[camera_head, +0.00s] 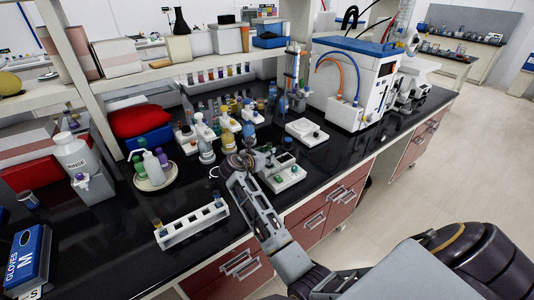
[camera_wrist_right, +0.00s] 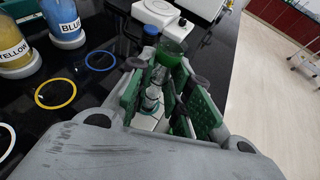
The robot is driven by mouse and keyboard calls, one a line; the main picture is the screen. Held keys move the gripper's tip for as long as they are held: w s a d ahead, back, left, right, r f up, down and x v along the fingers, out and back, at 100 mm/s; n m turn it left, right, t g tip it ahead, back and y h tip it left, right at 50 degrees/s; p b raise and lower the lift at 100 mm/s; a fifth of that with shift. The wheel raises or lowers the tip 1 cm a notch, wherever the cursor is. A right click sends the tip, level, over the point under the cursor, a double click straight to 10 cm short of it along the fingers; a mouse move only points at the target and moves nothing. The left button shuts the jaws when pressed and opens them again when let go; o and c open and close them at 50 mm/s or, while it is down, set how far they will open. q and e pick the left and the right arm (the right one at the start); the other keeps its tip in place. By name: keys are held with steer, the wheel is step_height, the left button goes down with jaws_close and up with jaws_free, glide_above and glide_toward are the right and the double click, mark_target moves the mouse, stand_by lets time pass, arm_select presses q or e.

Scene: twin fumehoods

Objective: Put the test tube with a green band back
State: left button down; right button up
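My right gripper (camera_head: 243,160) reaches over the black bench beside a white device with a dark screen (camera_head: 284,172). In the right wrist view its green-padded fingers (camera_wrist_right: 168,97) stand apart. A clear, narrow glass piece (camera_wrist_right: 154,92) with a teal ring near its lower end shows between them, nearer the left pad. It may be the green-banded test tube; contact with the pads is not clear. A white test tube rack (camera_head: 190,226) stands near the front edge. It holds a yellowish-topped tube (camera_head: 159,227) at its left end and a blue-banded tube (camera_head: 217,200) at its right end. My left gripper is out of view.
Bottles labelled YELLOW (camera_wrist_right: 12,45) and BLUE (camera_wrist_right: 63,18) stand near coloured rings on the bench. A green-filled vessel (camera_wrist_right: 174,52) is just beyond the fingers. A white flat device (camera_head: 306,131) lies behind. The bench around the rack is mostly clear.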

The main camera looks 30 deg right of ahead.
steer(key=o, duration=0.3)
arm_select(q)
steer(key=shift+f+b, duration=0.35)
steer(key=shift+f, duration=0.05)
arm_select(e)
steer(key=shift+r, duration=0.35)
